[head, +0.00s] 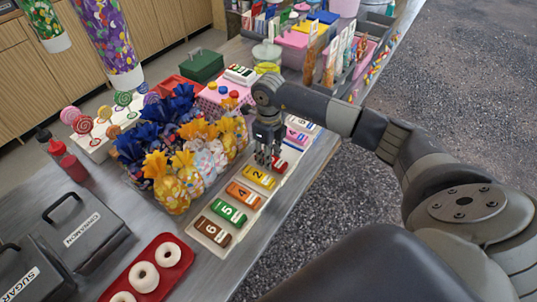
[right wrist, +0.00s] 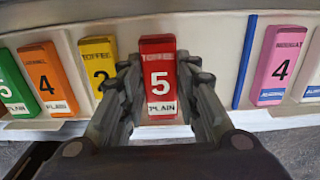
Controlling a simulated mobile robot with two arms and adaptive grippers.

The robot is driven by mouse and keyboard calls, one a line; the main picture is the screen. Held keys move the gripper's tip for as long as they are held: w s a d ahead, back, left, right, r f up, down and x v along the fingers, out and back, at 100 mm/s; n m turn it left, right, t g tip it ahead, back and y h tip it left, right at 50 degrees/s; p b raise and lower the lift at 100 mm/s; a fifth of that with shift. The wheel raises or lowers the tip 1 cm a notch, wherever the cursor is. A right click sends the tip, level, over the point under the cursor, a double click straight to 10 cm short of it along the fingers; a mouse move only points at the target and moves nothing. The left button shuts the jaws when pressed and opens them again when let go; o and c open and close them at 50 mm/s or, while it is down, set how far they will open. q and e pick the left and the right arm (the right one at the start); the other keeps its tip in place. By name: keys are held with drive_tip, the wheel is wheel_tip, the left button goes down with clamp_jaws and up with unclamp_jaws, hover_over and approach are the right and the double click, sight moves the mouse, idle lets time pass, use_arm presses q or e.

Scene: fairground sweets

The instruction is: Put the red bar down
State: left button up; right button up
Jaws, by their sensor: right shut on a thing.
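The red bar (right wrist: 161,80) reads TOFFEE, 5 and PLAIN in the right wrist view. My right gripper (right wrist: 158,72) is shut on it, with a finger at each side. In the head view the red bar (head: 279,165) shows partly beside the right gripper (head: 268,160). It is over the far end of a pale tray (head: 197,228), in line with the yellow bar (head: 260,177). I cannot tell whether it touches the tray. My left gripper is not in view.
An orange bar (head: 243,195), a green bar (head: 229,212) and a brown bar (head: 212,231) lie along the tray. A pink bar (right wrist: 278,65) is beyond a blue divider. Wrapped sweet bags (head: 170,185) stand close on the left.

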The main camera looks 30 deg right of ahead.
drive_tip(key=o, duration=1.1)
drive_tip(key=shift+r+p, duration=0.45)
wheel_tip(320, 180, up, 12)
drive_tip(key=b, duration=0.3)
drive_tip(key=shift+r, duration=0.15)
